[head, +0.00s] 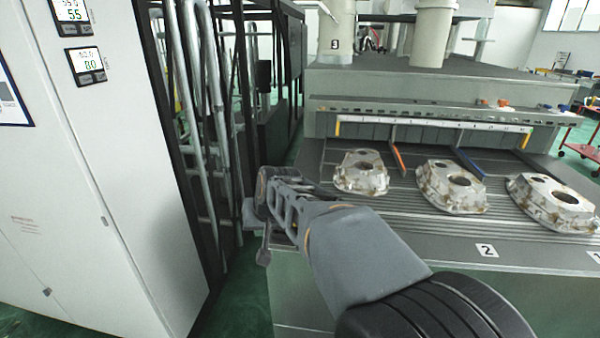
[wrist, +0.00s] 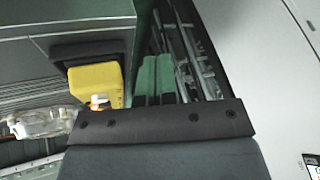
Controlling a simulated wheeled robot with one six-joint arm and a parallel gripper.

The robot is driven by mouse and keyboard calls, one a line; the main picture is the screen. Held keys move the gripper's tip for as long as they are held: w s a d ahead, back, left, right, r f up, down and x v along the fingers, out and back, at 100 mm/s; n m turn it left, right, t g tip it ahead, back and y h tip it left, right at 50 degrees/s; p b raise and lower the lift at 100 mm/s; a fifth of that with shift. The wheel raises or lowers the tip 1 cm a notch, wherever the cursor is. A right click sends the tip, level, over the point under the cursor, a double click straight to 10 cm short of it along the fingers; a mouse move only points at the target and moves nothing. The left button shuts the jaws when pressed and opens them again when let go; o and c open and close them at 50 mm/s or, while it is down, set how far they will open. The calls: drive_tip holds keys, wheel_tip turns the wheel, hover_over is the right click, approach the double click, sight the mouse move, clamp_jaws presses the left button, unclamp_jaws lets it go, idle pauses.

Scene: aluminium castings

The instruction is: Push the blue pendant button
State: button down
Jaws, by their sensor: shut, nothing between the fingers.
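I cannot make out a blue button in either view. In the wrist view a yellow box (wrist: 97,84) with a small orange and white part on it stands in front of a dark panel; it may be the pendant, but I cannot tell. My gripper (head: 263,254) is at the end of my arm in the head view, pointing down beside the left end of the grey machine table. It is shut and empty, partly hidden behind my wrist. A dark bar and grey block of my own arm fill the lower middle of the wrist view.
A large white cabinet (head: 85,190) with two digital displays stands at the left. Metal pipes (head: 205,110) and a black frame rise behind it. Several aluminium castings (head: 361,172) lie on the grey table (head: 400,228) at the right. Green floor shows between cabinet and table.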

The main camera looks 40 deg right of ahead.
drive_tip(key=w+d+r+m+t+p, duration=0.1)
drive_tip(key=w+d+r+m+p, duration=0.1)
drive_tip(key=d, duration=0.5)
drive_tip(key=w+d+r+m+t+h+p, duration=0.1)
drive_tip(key=w+d+r+m+p, duration=0.1)
drive_tip(key=w+d+r, duration=0.3)
drive_tip(key=w+d+r+m+t+p, duration=0.1)
drive_tip(key=w+d+r, duration=0.3)
drive_tip(key=d, duration=0.5)
drive_tip(key=shift+w+r+m+t+h+p, duration=0.3)
drive_tip(key=shift+w+m+h+p, duration=0.15)
drive_tip(key=shift+w+m, duration=0.25)
drive_tip(key=shift+d+f, duration=0.1)
drive_tip(key=shift+f, duration=0.1)
wheel_tip(320, 180, down, 8)
drive_tip(key=b, duration=0.7)
drive_tip(key=shift+f, duration=0.25)
drive_tip(key=shift+f, duration=0.15)
drive_tip(key=shift+f+b, duration=0.3)
drive_tip(key=shift+b, duration=0.25)
